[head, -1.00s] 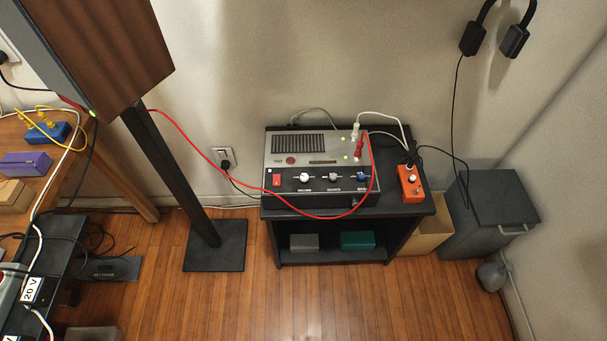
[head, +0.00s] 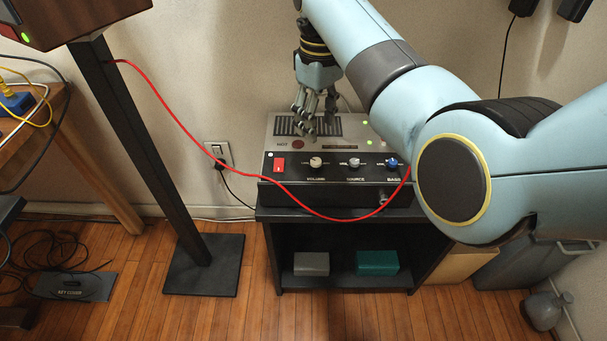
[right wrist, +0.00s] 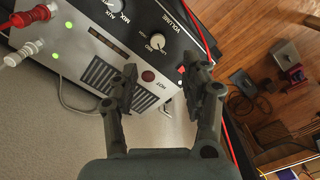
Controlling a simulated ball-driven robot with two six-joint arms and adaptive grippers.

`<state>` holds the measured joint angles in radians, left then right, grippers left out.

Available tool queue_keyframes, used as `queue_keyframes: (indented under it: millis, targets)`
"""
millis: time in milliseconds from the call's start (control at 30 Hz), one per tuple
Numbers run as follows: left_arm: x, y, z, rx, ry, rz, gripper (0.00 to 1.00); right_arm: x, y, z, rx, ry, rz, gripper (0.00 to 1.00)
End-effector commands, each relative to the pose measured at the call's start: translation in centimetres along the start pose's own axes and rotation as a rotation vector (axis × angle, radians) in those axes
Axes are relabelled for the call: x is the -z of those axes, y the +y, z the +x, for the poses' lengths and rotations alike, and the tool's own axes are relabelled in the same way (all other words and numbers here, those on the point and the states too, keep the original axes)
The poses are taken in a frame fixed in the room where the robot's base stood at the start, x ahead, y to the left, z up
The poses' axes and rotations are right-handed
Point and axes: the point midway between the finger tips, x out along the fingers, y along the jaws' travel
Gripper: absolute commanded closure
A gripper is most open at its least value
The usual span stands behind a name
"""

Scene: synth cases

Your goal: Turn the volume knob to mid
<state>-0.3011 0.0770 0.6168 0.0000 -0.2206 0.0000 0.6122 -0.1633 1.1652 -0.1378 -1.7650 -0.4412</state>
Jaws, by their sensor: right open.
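The amplifier (head: 300,152) is a silver and black box on a black stand. Its volume knob (head: 316,162) is a small pale knob above the VOLUME label. In the right wrist view the knob (right wrist: 157,41) shows beyond the fingertips; its exact setting is too small to read surely. My right gripper (head: 314,122) hangs over the amplifier's grille, behind the knob and apart from it. In the right wrist view its two fingers are spread wide with nothing between them. My left gripper is not in view.
Beside the volume knob are a red switch (head: 279,165), a source knob (head: 354,162) and a blue bass knob (head: 392,163). A red cable (head: 250,186) droops across the amplifier's front. A speaker stand (head: 140,150) rises at left. My right arm covers the amplifier's right side.

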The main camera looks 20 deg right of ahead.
Motion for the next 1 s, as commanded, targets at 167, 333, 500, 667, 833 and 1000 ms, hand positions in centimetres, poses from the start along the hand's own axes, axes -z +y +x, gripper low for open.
queue_keyframes:
  millis: [167,333,500,667,833,1000]
  targets:
    - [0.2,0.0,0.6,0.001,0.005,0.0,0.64,0.6,0.3,0.9,-0.006,0.011,0.001,0.53]
    - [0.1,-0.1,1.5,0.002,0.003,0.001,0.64,0.5,0.3,4.3,-0.005,0.008,0.001,0.53]
    - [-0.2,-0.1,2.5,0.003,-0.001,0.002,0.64,0.5,0.3,7.7,-0.005,0.008,0.001,0.53]
    - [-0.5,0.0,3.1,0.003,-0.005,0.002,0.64,0.6,0.3,9.7,-0.006,0.011,0.001,0.53]
    - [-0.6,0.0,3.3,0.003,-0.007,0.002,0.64,0.6,0.3,10.4,-0.006,0.012,0.001,0.53]
    - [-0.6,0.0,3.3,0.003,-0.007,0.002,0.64,0.6,0.4,10.4,-0.006,0.012,0.001,0.53]
